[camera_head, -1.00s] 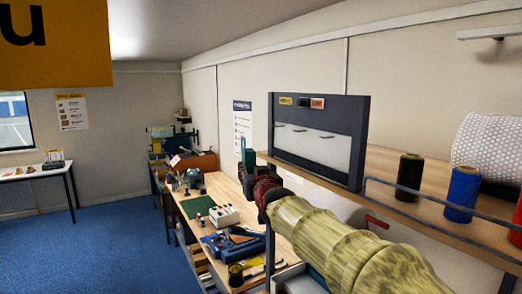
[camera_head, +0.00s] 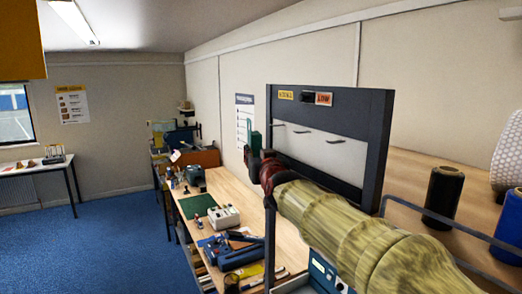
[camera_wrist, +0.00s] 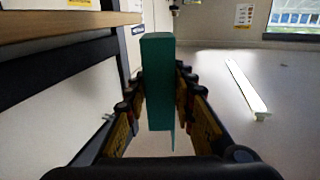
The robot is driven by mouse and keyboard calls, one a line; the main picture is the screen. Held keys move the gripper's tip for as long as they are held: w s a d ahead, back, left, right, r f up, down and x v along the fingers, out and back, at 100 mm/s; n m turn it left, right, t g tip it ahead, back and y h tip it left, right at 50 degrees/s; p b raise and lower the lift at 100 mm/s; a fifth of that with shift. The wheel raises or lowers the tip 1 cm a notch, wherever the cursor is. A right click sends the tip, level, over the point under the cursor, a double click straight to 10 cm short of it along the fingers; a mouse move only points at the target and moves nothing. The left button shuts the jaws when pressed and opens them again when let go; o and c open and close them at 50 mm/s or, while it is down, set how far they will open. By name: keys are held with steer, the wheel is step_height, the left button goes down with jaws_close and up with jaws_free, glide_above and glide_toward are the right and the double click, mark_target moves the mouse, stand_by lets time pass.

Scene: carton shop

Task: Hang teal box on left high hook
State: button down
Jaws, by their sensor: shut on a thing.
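The teal box (camera_wrist: 160,75) is upright between the fingers of my gripper (camera_wrist: 162,92) in the wrist view, with a thin flap at its lower end. In the head view the teal box (camera_head: 254,137) shows small and edge-on at the left of the dark rack frame (camera_head: 377,135). My gripper (camera_head: 254,158) is shut on it, partly hidden by my wrist. The rack's pale panel bears thin hooks; the leftmost hook (camera_head: 279,124) is just right of the box, apart from it in the picture. Depth between them is unclear.
The rack carries a yellow label (camera_head: 286,95) and a red LOW label (camera_head: 324,99). A wooden shelf with a wire rail and a black roll (camera_head: 443,192) is at right. A cluttered workbench (camera_head: 253,203) stands below. Blue floor (camera_head: 100,250) is open at left.

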steer(key=shift+w+d+r, duration=0.1)
steer(key=shift+r, duration=0.1)
steer(key=shift+s+d+r, duration=0.15)
steer(key=shift+s+d, duration=0.05)
steer(key=shift+s, duration=0.15)
steer(key=shift+w+d+p, duration=1)
steer(key=shift+d+p, duration=0.25)
steer(key=shift+p, duration=0.05)
steer(key=shift+w+d+p, duration=0.2)
steer(key=shift+d+p, duration=0.1)
steer(key=shift+p, duration=0.6)
steer(key=w+d+p, duration=0.1)
steer(key=p, duration=0.1)
steer(key=d+p, duration=0.1)
steer(key=p, duration=0.2)
steer(key=shift+w+d+f, duration=0.2)
steer(key=shift+w+d, duration=0.05)
steer(key=shift+w, duration=0.1)
